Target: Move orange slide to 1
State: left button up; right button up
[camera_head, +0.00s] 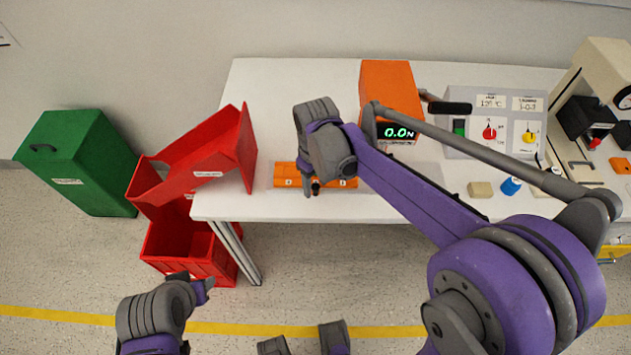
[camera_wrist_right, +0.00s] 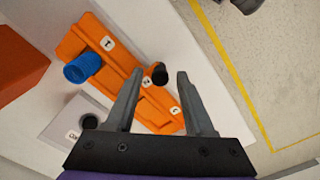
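The orange slide (camera_head: 352,183) lies near the front edge of the white table, partly hidden by my right gripper (camera_head: 309,190) in the head view. In the right wrist view the orange slide (camera_wrist_right: 92,32) runs diagonally, with small white labels; the one at its upper left end seems to read 1. Its black knob (camera_wrist_right: 159,73) stands near the middle label. My right gripper (camera_wrist_right: 160,80) is open, with one finger on each side of the knob in that view; contact cannot be told. My left gripper (camera_head: 205,288) is low at the left, off the table; its fingers are unclear.
A blue knob (camera_wrist_right: 82,68) stands beside the slide in the wrist view. An orange box with a display (camera_head: 395,132) stands behind. A grey panel with knobs (camera_head: 500,125) is at the right. Red bins (camera_head: 190,250) and a green bin (camera_head: 75,165) are at the left.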

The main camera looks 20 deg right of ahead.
grip_shut()
dwell(1.2)
